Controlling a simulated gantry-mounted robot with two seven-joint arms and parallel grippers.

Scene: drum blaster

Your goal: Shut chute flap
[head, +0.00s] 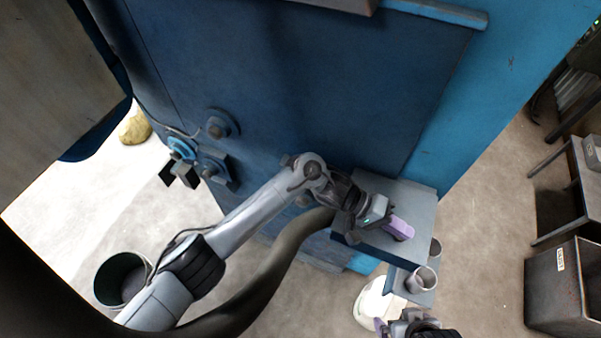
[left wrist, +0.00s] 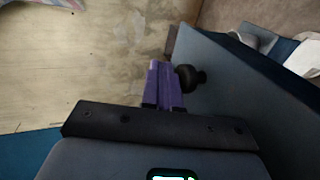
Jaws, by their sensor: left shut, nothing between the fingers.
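The chute flap (head: 415,198) looks like a blue-grey panel sticking out from the lower right of the blue machine (head: 320,75). In the left wrist view the panel (left wrist: 245,85) runs along the right side, with a black knob (left wrist: 190,78) on its face. My left gripper (head: 402,230) is shut and empty, over the panel in the head view. Its purple fingers (left wrist: 163,82) are close beside the knob; I cannot tell whether they touch it. My right gripper (head: 385,327) shows only in part at the bottom edge, and its opening is unclear.
A metal cup (head: 421,280) stands on a small blue ledge below the panel. A white bucket (head: 374,302) is on the floor beneath. A thick dark hose (head: 285,250) curves below my left arm. Grey bins (head: 562,290) stand at the right, with clear floor between.

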